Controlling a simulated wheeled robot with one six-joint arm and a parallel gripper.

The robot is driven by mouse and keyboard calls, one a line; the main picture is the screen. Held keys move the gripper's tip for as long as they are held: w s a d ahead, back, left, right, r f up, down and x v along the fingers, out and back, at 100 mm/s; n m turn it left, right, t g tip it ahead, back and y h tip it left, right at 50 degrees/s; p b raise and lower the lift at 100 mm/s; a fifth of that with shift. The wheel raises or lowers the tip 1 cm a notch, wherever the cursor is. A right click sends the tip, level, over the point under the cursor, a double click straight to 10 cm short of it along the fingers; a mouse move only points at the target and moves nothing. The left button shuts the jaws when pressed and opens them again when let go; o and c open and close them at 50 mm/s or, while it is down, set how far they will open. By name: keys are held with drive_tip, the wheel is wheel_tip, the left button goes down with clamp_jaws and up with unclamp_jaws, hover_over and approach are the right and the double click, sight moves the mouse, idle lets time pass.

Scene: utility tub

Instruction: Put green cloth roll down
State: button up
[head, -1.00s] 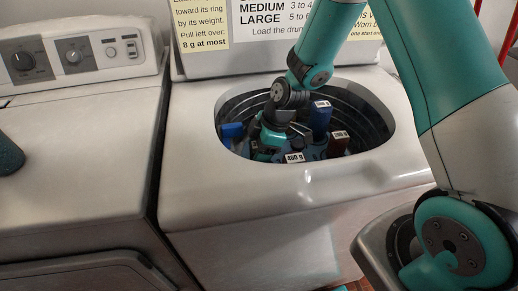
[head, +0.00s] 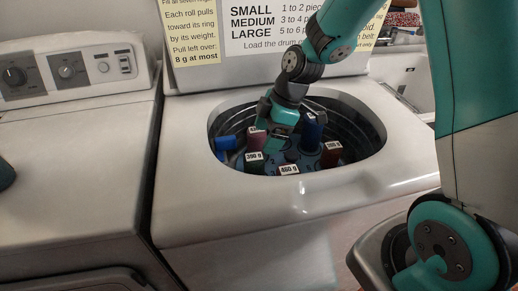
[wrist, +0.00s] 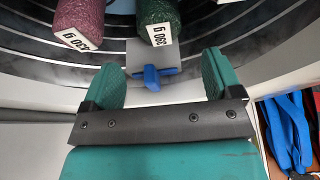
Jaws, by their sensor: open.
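The dark green cloth roll (head: 254,164), labelled 390 g, stands in the washer tub (head: 376,118) at the left front of the centre. It also shows in the wrist view (wrist: 160,14) at the top, beyond the fingertips, with its labelled end towards me. My gripper (head: 273,146) is inside the tub, above and behind the roll. In the wrist view my gripper (wrist: 163,80) has its teal fingers spread with no roll between them, apart from the green roll. The roll's lower part is hidden.
Close around are a pink roll (head: 257,139), a blue roll (head: 311,131), a dark red roll (head: 331,155), a roll labelled 460 g (head: 289,169) and a blue piece (head: 226,143). The tub wall's right side is clear.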

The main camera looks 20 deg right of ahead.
drive_tip(key=s+a+r+m, duration=0.4)
drive_tip(key=s+r, duration=0.3)
drive_tip(key=s, duration=0.3)
drive_tip(key=s+a+r+m+g, duration=0.1)
drive_tip(key=s+a+r+m, duration=0.3)
drive_tip(key=s+r, duration=0.3)
drive_tip(key=s, duration=0.4)
drive_tip(key=shift+s+r+m, duration=0.25)
drive_tip(key=shift+r+m, duration=0.05)
drive_tip(key=shift+r, duration=0.1)
drive_tip(key=shift+o, duration=0.9)
drive_tip(key=shift+w, duration=0.1)
